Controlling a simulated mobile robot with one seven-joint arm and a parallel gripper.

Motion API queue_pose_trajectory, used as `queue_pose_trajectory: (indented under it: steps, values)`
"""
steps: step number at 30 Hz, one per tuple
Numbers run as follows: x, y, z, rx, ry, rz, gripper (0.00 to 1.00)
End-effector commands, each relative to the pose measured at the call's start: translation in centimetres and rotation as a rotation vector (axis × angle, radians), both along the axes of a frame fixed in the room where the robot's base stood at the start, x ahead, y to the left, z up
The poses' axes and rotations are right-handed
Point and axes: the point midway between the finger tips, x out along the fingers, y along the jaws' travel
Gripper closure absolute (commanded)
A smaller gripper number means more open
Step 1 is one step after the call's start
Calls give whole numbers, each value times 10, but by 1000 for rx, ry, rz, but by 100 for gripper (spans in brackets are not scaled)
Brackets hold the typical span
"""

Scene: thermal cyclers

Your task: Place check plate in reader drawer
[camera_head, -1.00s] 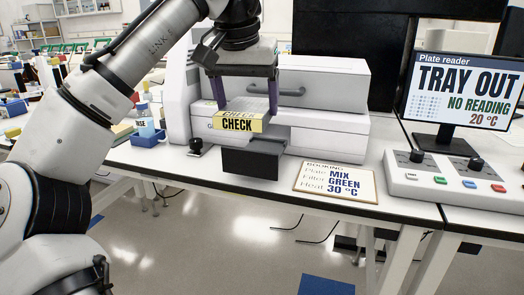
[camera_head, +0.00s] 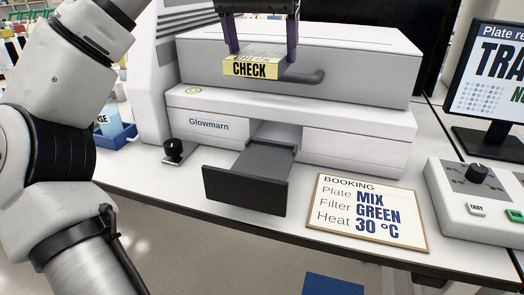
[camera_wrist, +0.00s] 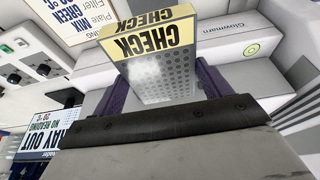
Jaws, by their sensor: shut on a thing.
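My gripper (camera_head: 262,45) is shut on the check plate (camera_head: 252,68), a plate with a yellow front strip reading "CHECK". The plate is held level in front of the reader's upper part, above and apart from the drawer. In the wrist view the plate (camera_wrist: 165,75) sits between the purple fingers, and its top shows rows of small wells. The plate reader (camera_head: 208,125), white and marked "Glowmarn", has its dark reader drawer (camera_head: 246,190) slid out at the front. The drawer's tray looks empty, and its inner end runs into the opening.
A booking card (camera_head: 366,214) reading MIX, GREEN, 30 °C lies right of the drawer. A control box (camera_head: 485,205) and a monitor (camera_head: 495,80) stand at the right.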

Motion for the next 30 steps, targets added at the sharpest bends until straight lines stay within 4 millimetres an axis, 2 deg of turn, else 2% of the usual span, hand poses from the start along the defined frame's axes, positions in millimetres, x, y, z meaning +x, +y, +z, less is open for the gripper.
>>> queue_pose_trajectory:
  steps: [15,19,26,30]
  values:
    - [0,1,-127,3,0,2,48]
    - [0,1,-147,-1,0,2,48]
    - [0,0,-163,1,0,1,48]
    - [0,0,-184,1,1,1,48]
